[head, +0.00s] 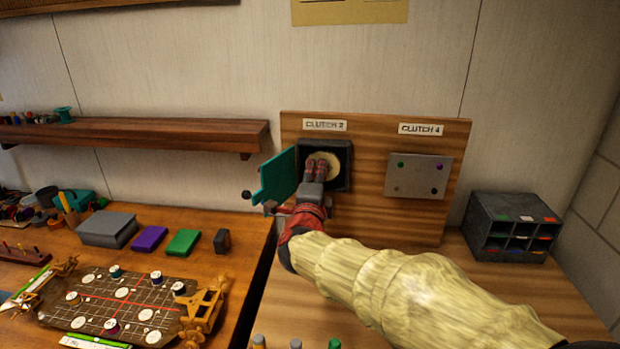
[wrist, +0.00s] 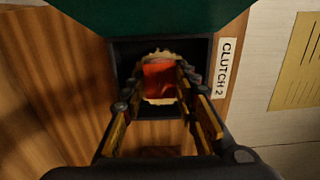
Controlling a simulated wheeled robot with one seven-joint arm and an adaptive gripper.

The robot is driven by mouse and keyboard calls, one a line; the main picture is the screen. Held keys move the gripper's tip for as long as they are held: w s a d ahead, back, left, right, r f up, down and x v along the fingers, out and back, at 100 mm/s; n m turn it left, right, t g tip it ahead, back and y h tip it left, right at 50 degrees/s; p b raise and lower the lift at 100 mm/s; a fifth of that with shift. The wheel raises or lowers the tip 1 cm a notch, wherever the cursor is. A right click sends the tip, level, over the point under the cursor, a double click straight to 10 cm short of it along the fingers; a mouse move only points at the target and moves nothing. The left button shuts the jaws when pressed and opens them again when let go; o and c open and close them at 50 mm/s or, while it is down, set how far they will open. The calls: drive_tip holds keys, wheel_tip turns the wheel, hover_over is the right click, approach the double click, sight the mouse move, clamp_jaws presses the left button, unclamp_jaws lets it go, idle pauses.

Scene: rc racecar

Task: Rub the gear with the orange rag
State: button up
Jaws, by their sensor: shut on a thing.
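The gear (head: 325,160) is a pale toothed disc inside the dark open box under the CLUTCH 2 label. It also shows in the wrist view (wrist: 160,99), with its teeth visible around the edge. The orange rag (wrist: 160,80) is a red-orange patch between my fingertips, in front of the gear's middle. My gripper (head: 321,163) reaches into the box opening and is shut on the rag. In the wrist view, the rag covers the gear's centre. I cannot tell whether it presses on the gear.
A teal door (head: 277,178) stands open at the box's left. A grey plate (head: 419,176) under CLUTCH 4 is on the same wooden board (head: 372,150). A dark compartment rack (head: 513,227) stands at right. The left bench holds a brown car chassis (head: 110,303) and several small boxes.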

drive_tip(key=shift+s+d+r, duration=0.1)
drive_tip(key=shift+s+d, duration=0.1)
drive_tip(key=shift+d, duration=0.95)
drive_tip(key=shift+s+d, duration=0.15)
drive_tip(key=shift+d, duration=0.95)
drive_tip(key=shift+w+a, duration=0.6)
drive_tip(key=shift+a, duration=2.7)
drive_tip(key=shift+s+d, duration=0.2)
drive_tip(key=shift+d, duration=0.9)
drive_tip(key=shift+s+d, duration=0.2)
drive_tip(key=shift+d, duration=0.9)
drive_tip(key=shift+s+d, duration=0.2)
drive_tip(key=shift+d, duration=0.9)
drive_tip(key=w+a+p, duration=0.1)
drive_tip(key=a, duration=0.5)
drive_tip(key=shift+w+a, duration=0.15)
drive_tip(key=shift+a, duration=0.05)
drive_tip(key=shift+s+a, duration=0.2)
drive_tip(key=shift+s, duration=0.75)
drive_tip(key=shift+s+a, duration=0.15)
drive_tip(key=shift+s, duration=0.85)
drive_tip(key=shift+s+a, duration=0.2)
drive_tip(key=shift+s, duration=0.75)
